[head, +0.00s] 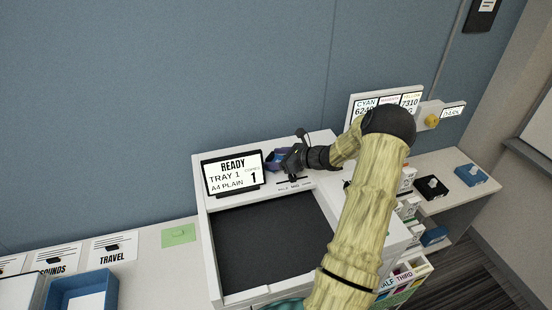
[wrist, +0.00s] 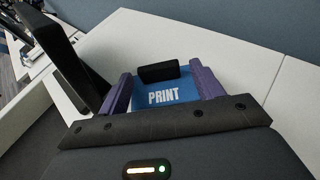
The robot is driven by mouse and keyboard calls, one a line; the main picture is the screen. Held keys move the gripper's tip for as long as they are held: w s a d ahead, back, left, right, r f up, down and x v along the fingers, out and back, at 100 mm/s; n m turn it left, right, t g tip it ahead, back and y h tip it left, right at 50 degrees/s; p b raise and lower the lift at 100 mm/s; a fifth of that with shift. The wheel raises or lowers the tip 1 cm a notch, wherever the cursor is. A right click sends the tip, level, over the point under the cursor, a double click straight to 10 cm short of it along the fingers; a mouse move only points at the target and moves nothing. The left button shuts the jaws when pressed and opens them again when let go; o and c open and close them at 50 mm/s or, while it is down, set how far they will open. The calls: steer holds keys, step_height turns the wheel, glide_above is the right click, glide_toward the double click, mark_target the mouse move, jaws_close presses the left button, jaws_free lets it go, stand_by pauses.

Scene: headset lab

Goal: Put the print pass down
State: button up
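The print pass (wrist: 163,95) is a blue card marked PRINT with a black block (wrist: 158,73) standing on it. In the wrist view it lies on the white top of the printer (head: 208,228), beside the black display. My gripper (wrist: 160,80) has its two purple fingers spread on either side of the black block, with blue card showing between block and fingers. In the head view my gripper (head: 277,160) is just right of the READY screen (head: 234,172), low over the printer top. The pass is mostly hidden there by my gripper.
A dark panel (head: 265,240) covers the printer's front top. A green note (head: 179,235) and a blue tray (head: 57,288) are on the left counter. Small boxes, a black pad (head: 431,187) and a blue pad (head: 471,175) are on the right. A blue wall stands behind.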

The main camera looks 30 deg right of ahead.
steer(key=shift+r, duration=0.25)
steer(key=b+v, duration=0.3)
steer(key=v, duration=0.8)
steer(key=shift+f+b, duration=0.15)
steer(key=shift+b, duration=0.15)
steer(key=shift+s+d+r, duration=0.25)
steer(key=shift+s, duration=0.15)
